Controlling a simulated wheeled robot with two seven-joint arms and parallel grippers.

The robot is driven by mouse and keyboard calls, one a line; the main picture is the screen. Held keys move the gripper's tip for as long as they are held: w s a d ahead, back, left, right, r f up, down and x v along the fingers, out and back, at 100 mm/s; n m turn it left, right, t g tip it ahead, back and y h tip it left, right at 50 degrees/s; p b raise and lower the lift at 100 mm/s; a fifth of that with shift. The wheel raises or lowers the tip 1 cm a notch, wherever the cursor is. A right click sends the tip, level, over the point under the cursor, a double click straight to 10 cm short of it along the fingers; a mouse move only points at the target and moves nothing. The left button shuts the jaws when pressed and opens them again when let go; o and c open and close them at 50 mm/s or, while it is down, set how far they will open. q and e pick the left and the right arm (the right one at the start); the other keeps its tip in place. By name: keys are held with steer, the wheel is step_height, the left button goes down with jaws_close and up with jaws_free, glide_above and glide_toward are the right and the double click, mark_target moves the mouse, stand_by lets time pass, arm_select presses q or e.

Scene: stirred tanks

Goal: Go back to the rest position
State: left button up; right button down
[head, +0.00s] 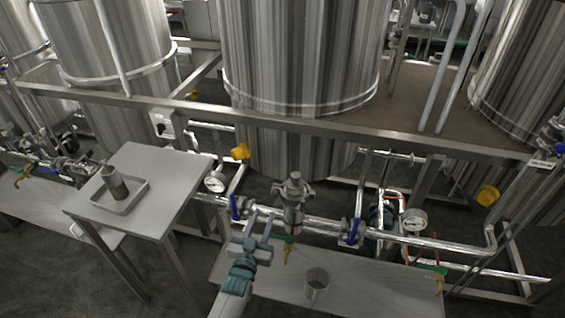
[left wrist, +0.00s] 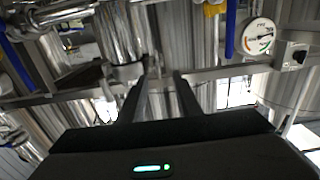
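My left gripper (head: 263,217) is in the lower middle of the head view, just left of a steel valve fitting (head: 292,195) on the pipe. Its two fingers are apart with nothing between them. The left wrist view also shows the fingers (left wrist: 162,85) spread and empty, with steel pipework and a tank behind. I cannot tell whether a finger touches the pipework. My right gripper is in neither view.
A metal cup (head: 316,284) stands on a low bench (head: 375,290) right of my left gripper. A side table (head: 165,165) at left holds a tray (head: 131,202) with a brown-banded cylinder (head: 115,183).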

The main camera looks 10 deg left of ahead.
arm_select(q)
steer(key=s+f+g+b, duration=0.1)
steer(key=s+f+g, duration=0.2)
steer(key=s+f, duration=0.65)
steer(key=s+f+m+g+b, duration=0.1)
steer(key=s+f+g+b, duration=0.3)
steer(key=f, duration=1)
steer(key=s+f+g+p, duration=0.1)
steer(key=s+f+g, duration=0.1)
steer(key=s+f, duration=0.8)
steer(key=s+a+f+g+b, duration=0.1)
steer(key=s+a+f+g, duration=0.1)
steer(key=s+f, duration=0.4)
steer(key=s+a+f+g+b, duration=0.1)
steer(key=s+f, duration=0.5)
steer(key=s, duration=1.1)
steer(key=s+a+f+m+g+b, duration=0.1)
steer(key=s+a+f+g, duration=0.2)
steer(key=s, duration=0.9)
step_height(320, 180, down, 4)
steer(key=shift+s+r+g+y, duration=0.1)
steer(key=shift+s+g+y, duration=0.2)
steer(key=shift+g, duration=0.7)
